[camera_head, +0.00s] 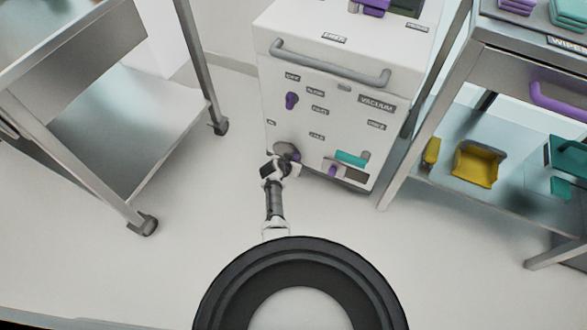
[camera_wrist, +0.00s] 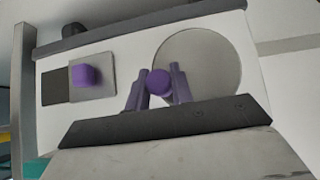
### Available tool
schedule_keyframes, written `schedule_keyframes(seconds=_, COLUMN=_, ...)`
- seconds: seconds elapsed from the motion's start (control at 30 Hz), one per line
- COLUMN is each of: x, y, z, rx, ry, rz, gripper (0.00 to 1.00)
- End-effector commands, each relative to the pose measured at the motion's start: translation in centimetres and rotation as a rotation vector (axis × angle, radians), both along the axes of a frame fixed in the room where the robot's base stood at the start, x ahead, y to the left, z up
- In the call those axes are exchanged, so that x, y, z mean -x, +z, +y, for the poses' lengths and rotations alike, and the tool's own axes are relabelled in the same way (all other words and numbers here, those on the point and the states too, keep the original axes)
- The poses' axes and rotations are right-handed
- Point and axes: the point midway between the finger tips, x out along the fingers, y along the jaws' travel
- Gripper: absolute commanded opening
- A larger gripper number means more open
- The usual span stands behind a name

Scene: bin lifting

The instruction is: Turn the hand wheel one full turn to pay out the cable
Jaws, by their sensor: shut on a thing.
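The hand wheel (camera_head: 284,150) is a grey disc low on the front of the white cabinet (camera_head: 330,70). In the wrist view the wheel (camera_wrist: 205,55) is a round grey plate with a purple round knob (camera_wrist: 158,82) near its lower left edge. My gripper (camera_wrist: 158,88) has its two purple fingers on either side of that knob and is shut on it. In the head view my gripper (camera_head: 282,163) covers part of the wheel. No cable can be made out in either view.
A metal cart (camera_head: 130,120) stands left; a shelf cart (camera_head: 480,130) with a yellow bin (camera_head: 478,164) stands right.

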Motion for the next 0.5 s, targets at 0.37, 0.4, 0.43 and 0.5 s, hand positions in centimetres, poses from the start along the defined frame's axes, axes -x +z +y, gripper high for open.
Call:
schedule_keyframes(seconds=0.37, x=-0.6, y=1.0, z=1.2, rx=0.320, ry=0.006, rz=0.119, gripper=0.00)
schedule_keyframes(seconds=0.4, x=-0.6, y=1.2, z=1.3, rx=0.348, ry=0.005, rz=0.131, gripper=0.00)
schedule_keyframes(seconds=0.43, x=-0.6, y=1.2, z=1.4, rx=0.370, ry=0.006, rz=0.139, gripper=0.00)
schedule_keyframes(seconds=0.5, x=-0.7, y=1.4, z=1.5, rx=0.415, ry=0.005, rz=0.157, gripper=0.00)
